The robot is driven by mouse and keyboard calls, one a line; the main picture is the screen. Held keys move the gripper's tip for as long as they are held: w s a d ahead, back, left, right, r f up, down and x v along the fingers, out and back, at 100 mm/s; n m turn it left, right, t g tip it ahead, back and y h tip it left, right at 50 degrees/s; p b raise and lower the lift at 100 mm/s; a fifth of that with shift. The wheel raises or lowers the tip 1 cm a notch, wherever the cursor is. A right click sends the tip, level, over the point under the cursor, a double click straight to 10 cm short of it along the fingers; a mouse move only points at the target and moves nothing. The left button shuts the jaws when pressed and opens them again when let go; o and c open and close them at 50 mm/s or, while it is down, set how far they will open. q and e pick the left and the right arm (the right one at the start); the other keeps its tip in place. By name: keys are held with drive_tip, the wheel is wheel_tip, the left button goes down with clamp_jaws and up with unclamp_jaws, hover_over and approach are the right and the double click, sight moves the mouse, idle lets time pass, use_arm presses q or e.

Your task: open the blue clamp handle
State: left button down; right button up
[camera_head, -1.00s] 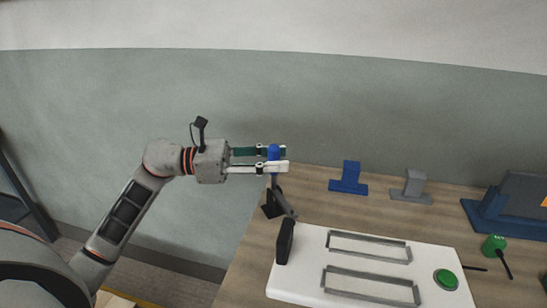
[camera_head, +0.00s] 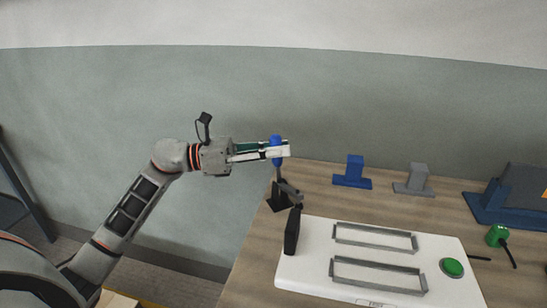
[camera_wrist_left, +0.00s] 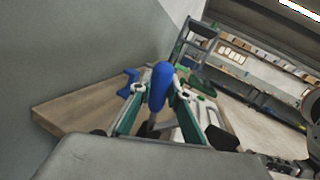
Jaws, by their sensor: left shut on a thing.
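The blue clamp handle (camera_head: 275,141) stands near upright on top of a dark clamp (camera_head: 279,201) at the table's back left edge. My left gripper (camera_head: 277,149) reaches it from the left and is shut on the handle, with a finger on each side. In the left wrist view the handle (camera_wrist_left: 161,86) stands between the two fingertips (camera_wrist_left: 158,92). The clamp's lower part is partly hidden there by the gripper. My right gripper is not in view.
A white panel (camera_head: 315,275) with two grey frames and a green button (camera_head: 452,267) lies in front. A black block (camera_head: 292,231) stands at its left edge. A blue block (camera_head: 353,172), a grey block (camera_head: 415,181) and a green-capped thing (camera_head: 496,235) stand to the right.

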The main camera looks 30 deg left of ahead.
use_arm(q)
drive_tip(key=shift+w+a+f+n, duration=0.3)
drive_tip(key=shift+a+f+n, duration=0.05)
drive_tip(key=shift+n, duration=0.15)
drive_tip(key=shift+w+a+f+n+t+b, duration=0.15)
drive_tip(key=shift+a+n+t+b, duration=0.15)
drive_tip(key=shift+n, duration=0.2)
drive_tip(key=a+f+n+t, duration=0.1)
drive_tip(key=n, duration=0.1)
drive_tip(key=w+a+f+n+t, duration=0.1)
drive_tip(key=n, duration=0.2)
drive_tip(key=w+a+f+n+t+b, duration=0.1)
drive_tip(key=n, duration=0.2)
drive_tip(key=shift+w+a+t, duration=0.2)
drive_tip(key=shift+t, duration=0.1)
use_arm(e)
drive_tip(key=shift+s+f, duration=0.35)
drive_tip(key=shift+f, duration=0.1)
use_arm(q)
drive_tip(key=shift+n, duration=0.3)
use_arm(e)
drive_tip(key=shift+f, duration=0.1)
use_arm(q)
drive_tip(key=c, duration=1.9)
unclamp_jaws()
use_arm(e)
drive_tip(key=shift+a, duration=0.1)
